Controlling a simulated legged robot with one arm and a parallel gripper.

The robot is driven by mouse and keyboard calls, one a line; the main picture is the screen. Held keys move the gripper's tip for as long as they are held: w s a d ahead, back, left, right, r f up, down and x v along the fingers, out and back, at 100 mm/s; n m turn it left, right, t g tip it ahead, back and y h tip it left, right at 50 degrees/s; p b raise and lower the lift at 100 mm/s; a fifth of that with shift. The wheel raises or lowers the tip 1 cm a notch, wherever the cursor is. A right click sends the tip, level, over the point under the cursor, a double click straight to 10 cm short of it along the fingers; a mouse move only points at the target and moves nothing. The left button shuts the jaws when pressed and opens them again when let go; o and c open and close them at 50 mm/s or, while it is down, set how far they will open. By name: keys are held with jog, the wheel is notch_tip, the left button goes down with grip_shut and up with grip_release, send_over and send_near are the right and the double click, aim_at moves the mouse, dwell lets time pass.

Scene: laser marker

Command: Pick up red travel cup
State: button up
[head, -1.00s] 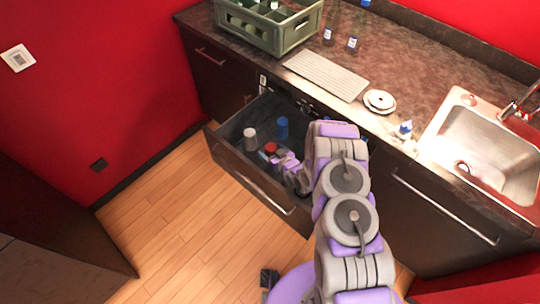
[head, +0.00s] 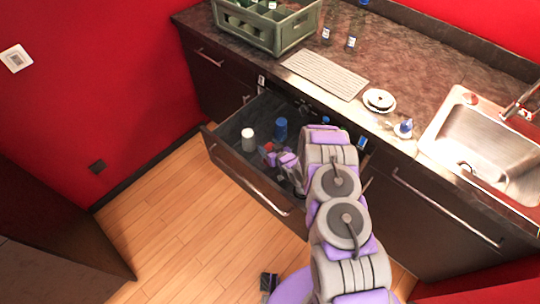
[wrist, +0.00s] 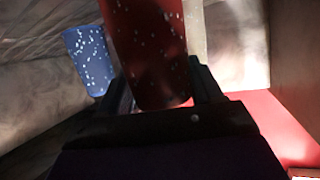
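The red travel cup (wrist: 148,45) is dark red with light speckles and stands between the two fingers of my gripper (wrist: 163,92) in the wrist view. Both fingers lie close against its sides, and the gripper appears shut on it. In the head view, only a small red part of the cup (head: 267,147) shows beside my gripper (head: 278,157), inside the open drawer (head: 228,165). My gripper and arm hide the rest of the cup there. I cannot tell whether the cup is clear of the drawer floor.
A blue speckled cup (wrist: 88,58) stands left of the red one and also shows in the head view (head: 280,128). A white cup (head: 248,139) stands near the drawer's front left. The drawer walls surround the gripper. The counter (head: 400,60) is above, with a green crate (head: 290,38).

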jog(key=shift+d, duration=0.1)
jog(key=shift+c, duration=1.4)
jog(key=shift+a+f, duration=0.1)
jog(key=shift+a, duration=0.35)
jog(key=c, duration=0.4)
jog(key=shift+d, duration=0.15)
